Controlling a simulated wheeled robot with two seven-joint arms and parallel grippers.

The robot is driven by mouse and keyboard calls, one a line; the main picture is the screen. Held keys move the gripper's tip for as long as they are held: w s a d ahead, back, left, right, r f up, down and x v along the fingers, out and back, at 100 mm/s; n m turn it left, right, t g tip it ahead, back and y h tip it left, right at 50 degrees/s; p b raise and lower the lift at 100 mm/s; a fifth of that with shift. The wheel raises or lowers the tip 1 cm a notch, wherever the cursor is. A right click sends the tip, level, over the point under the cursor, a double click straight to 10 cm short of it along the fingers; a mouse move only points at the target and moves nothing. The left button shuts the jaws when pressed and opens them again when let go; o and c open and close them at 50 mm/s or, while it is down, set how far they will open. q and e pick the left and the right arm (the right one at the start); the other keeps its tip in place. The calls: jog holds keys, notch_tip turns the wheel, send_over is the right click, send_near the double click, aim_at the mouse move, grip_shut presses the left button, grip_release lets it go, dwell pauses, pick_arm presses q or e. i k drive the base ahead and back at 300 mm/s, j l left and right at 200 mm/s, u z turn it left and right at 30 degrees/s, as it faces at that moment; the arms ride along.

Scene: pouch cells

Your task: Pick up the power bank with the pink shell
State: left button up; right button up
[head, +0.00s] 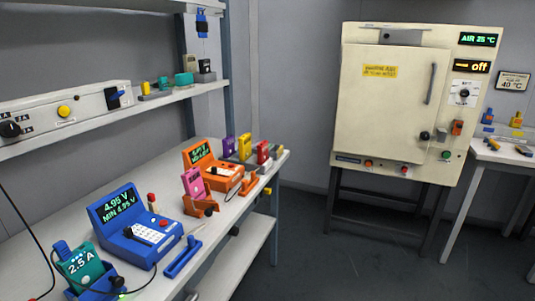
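A pink block-like device (193,183), which looks like the power bank with the pink shell, stands upright on the bench, left of centre. Its lower end is at an orange holder (202,207); I cannot tell how deep it sits in it. Small marks on its face are too small to read. Neither of my grippers is in view.
A blue meter (128,215) and an orange meter (205,160) flank the pink device on the white bench (190,230). Purple (229,147), yellow (244,146) and red (263,152) upright blocks stand behind. A shelf (165,98) overhangs. A cream oven (395,125) stands right, with clear floor before it.

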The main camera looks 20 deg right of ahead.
aim_at(192, 179)
jog(key=i+l+u, duration=0.4)
jog(key=l+u, duration=0.15)
jog(key=i+l+u, duration=0.15)
jog(key=l+u, duration=0.15)
jog(key=l, duration=0.2)
